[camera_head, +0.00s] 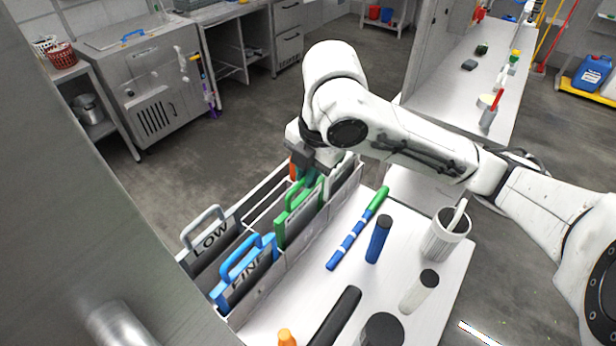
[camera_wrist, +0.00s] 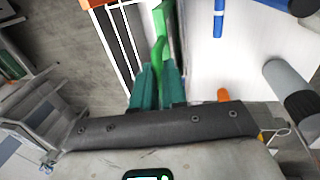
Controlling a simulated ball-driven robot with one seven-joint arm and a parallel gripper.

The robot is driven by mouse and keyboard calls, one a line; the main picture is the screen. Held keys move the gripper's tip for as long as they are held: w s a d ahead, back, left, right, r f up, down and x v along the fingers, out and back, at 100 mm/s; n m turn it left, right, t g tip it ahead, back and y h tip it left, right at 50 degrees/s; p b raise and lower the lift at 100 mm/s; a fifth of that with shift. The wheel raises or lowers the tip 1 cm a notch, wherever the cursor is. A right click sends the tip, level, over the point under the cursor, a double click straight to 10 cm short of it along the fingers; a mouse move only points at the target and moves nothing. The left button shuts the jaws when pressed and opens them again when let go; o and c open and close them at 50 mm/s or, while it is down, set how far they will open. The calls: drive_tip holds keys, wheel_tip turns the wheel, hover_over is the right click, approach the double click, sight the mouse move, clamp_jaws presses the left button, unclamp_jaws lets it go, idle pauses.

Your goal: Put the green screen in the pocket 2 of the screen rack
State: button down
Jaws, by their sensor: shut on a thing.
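The green screen (camera_head: 300,215) has a green handle and a grey panel. It stands upright in the near row of the screen rack (camera_head: 277,277), behind the blue FINE screen (camera_head: 248,272). My gripper (camera_head: 309,177) is at its handle from above, its teal fingers shut on it. In the wrist view the fingers (camera_wrist: 157,88) close around the green handle (camera_wrist: 160,45). The panel's lower part is hidden in the rack, and pocket numbers cannot be read.
A grey LOW screen (camera_head: 210,235) stands in the far row. An orange screen (camera_head: 294,167) shows partly behind my gripper. A blue-and-green stick (camera_head: 352,240), a blue bottle (camera_head: 378,240) and a white cup (camera_head: 443,240) occupy the table right of the rack.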

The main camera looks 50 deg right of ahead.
drive_tip(key=shift+f, duration=0.8)
drive_tip(key=shift+f, duration=0.15)
drive_tip(key=c, duration=1.2)
unclamp_jaws()
drive_tip(key=r, duration=0.4)
drive_tip(key=s+r, duration=0.1)
drive_tip(key=r, duration=0.3)
drive_tip(key=s+r, duration=0.1)
drive_tip(key=r, duration=0.3)
drive_tip(key=shift+s+r+p, duration=0.1)
drive_tip(key=shift+s+p, duration=0.05)
drive_tip(key=shift+p, duration=0.15)
